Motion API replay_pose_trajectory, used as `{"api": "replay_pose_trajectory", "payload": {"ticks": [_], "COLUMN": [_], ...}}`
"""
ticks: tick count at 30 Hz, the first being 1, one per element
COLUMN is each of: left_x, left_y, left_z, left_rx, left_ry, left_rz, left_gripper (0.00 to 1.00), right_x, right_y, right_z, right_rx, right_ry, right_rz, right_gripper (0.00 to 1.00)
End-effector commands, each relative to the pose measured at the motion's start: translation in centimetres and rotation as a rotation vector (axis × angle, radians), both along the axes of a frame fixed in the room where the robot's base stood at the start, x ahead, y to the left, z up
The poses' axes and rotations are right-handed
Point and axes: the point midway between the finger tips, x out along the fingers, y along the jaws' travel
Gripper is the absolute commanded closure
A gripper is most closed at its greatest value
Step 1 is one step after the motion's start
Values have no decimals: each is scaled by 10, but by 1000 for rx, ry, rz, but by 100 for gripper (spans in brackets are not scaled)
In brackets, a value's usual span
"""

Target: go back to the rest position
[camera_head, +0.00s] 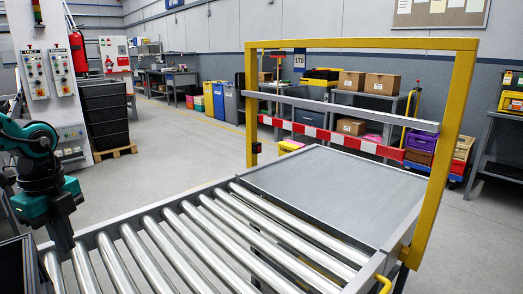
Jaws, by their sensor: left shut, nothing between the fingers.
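My left arm, teal and black, comes in at the left edge. Its left gripper (64,248) points down at the left end of the roller conveyor (165,240), and its fingers are shut with nothing between them. The fingertips are small and dark here, and I cannot tell how high they are above the frame. My right gripper is not in view.
A dark crate (12,268) stands at the lower left, close to my left gripper. A yellow gate frame (252,110) spans the conveyor's far end around a flat grey plate (340,190). Stacked black crates (106,115) stand behind. The rollers are bare.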

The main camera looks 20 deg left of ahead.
Motion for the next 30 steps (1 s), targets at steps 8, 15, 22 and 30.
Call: {"api": "replay_pose_trajectory", "payload": {"ticks": [8,15,22,30], "left_x": [0,0,0,0], "left_y": [0,0,0,0], "left_z": [26,25,53,123], "left_rx": [-1,-1,0,-1], "left_ry": [-1,-1,-1,-1], "left_rz": [0,0,0,0], "left_gripper": [100,100,100,100], "right_x": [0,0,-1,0], "right_y": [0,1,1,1], "right_z": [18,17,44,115], "right_rx": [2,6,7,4], "right_ry": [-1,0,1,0], "right_rz": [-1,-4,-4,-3], "right_gripper": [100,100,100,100]}}
